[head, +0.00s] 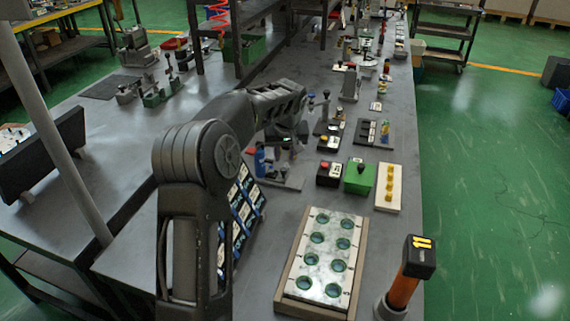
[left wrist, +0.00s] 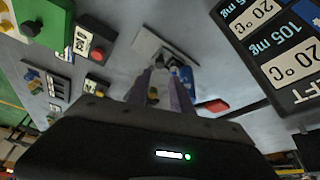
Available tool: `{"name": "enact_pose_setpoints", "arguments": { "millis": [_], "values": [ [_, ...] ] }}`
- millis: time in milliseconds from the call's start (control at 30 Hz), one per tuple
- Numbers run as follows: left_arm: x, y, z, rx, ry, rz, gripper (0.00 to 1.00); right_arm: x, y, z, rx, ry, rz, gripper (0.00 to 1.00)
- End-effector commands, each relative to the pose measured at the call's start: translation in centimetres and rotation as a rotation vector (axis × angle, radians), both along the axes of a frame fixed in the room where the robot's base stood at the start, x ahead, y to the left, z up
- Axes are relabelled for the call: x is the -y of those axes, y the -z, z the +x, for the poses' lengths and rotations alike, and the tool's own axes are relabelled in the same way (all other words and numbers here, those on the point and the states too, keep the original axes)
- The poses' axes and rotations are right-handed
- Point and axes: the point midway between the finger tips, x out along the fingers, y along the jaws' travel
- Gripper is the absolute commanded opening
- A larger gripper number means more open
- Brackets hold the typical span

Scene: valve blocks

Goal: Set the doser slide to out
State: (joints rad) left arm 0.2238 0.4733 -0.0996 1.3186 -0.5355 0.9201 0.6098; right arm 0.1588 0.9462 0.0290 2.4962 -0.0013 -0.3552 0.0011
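What looks like the doser is a small fixture with a blue upright part (head: 260,160) on a grey base plate (head: 291,181), left of the red-button box in the head view. In the left wrist view, a blue part (left wrist: 187,74) and a pale plate (left wrist: 150,42) lie by the fingertips. My left gripper (head: 300,132) reaches down over this fixture; its two fingers (left wrist: 160,78) show close together in the left wrist view. I cannot tell whether they touch or hold anything. The slide and its position are hidden or too small to read. My right gripper is not in view.
A red-button box (head: 328,173), a green box (head: 359,177) and a white block with yellow parts (head: 396,188) stand to the right. A plate with round holes (head: 325,252) and an orange cylinder (head: 403,291) are nearer. A label board (head: 243,212) stands beside my left arm.

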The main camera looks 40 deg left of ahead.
Motion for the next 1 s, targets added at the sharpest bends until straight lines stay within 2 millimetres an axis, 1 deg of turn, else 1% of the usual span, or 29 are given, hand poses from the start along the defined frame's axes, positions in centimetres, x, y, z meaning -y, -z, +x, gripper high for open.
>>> {"name": "enact_pose_setpoints", "arguments": {
  "millis": [167,267,533,700,800,1000],
  "values": [
    [-0.1,0.4,0.1,-0.001,0.000,-0.001,0.27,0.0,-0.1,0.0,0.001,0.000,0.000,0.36],
    [-0.3,1.2,0.4,-0.002,0.001,0.000,0.27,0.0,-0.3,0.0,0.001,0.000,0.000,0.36],
    [-1.4,5.0,1.5,-0.003,-0.001,-0.001,0.27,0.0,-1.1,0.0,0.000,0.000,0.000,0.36],
    [-1.9,6.8,2.1,-0.002,0.001,0.000,0.27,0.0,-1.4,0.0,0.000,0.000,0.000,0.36],
    [-2.0,7.2,2.3,0.001,0.000,-0.001,0.27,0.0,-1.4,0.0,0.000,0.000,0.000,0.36],
    [-2.0,7.2,2.3,0.000,0.001,0.000,0.27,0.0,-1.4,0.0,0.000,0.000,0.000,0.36]
  ]
}}
